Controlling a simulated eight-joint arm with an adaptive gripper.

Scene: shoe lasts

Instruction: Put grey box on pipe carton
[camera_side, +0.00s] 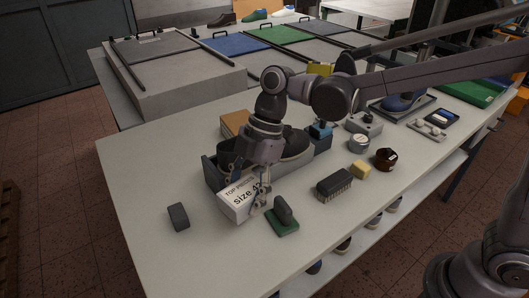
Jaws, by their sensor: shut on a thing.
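My gripper (261,204) points down at the right end of a white carton labelled "TOP PIECES size 4…" (236,205) and is shut on it. The carton is slightly tilted in the picture; I cannot tell whether it touches the table. A small dark grey box (179,216) lies alone on the table, left of the carton and apart from my gripper. No carton is readable as a pipe carton; a brown carton (235,123) stands behind, partly hidden by my arm.
A green-based block with a dark grip (283,216) is close on the right. A brush (334,184), yellow block (361,169) and brown jar (386,158) lie further right.

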